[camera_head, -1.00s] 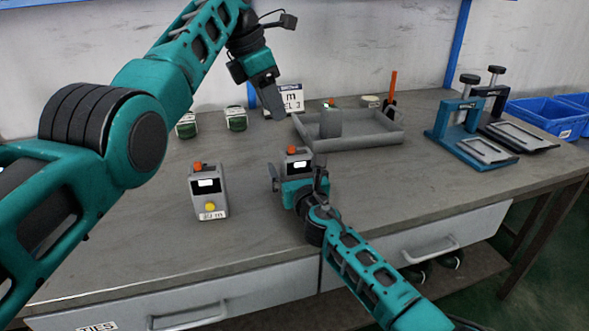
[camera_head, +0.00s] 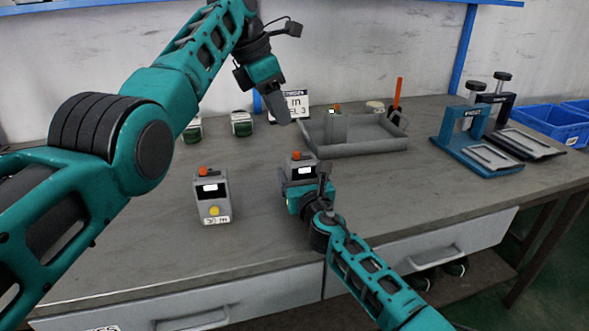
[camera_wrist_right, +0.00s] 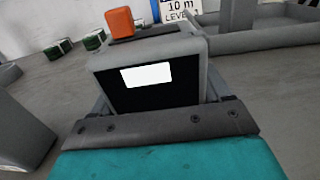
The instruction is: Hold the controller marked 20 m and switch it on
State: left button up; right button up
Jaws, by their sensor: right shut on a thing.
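A grey controller (camera_head: 300,165) with an orange-red button and a lit white screen stands near the middle of the bench. My right gripper (camera_head: 304,184) is shut on it from the front. The right wrist view shows the same controller (camera_wrist_right: 150,75) upright between the jaws; its lower front and label are hidden. Another grey controller (camera_head: 211,197) stands to the left, with an orange button, a yellow knob and a small label that seems to read 30 m. My left gripper (camera_head: 277,101) hangs above the back of the bench, fingers pointing down, apart from both controllers.
A grey tray (camera_head: 360,149) behind holds another grey device (camera_head: 336,126). A sign (camera_head: 294,103) reading 10 m, level 3 or 1, stands at the back. Green-and-white items (camera_head: 242,124) sit at back left.

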pick_arm(q)
jog(key=f+h, duration=0.1)
jog(key=a+f+h, duration=0.1)
jog(key=f+h, duration=0.1)
jog(key=a+f+h, duration=0.1)
jog(key=h, duration=0.1)
jog(key=shift+w+a+f+m, duration=0.15)
jog(key=shift+a+f+m, duration=0.1)
jog(key=shift+f+m, duration=0.15)
grip_shut()
jog(key=s+a+f+t+h, duration=0.1)
jog(key=s+a+t+h, duration=0.1)
jog(key=a+h, duration=0.3)
jog(key=shift+a+f+m, duration=0.3)
jog(key=shift+a+f, duration=0.1)
jog(key=shift+a, duration=0.7)
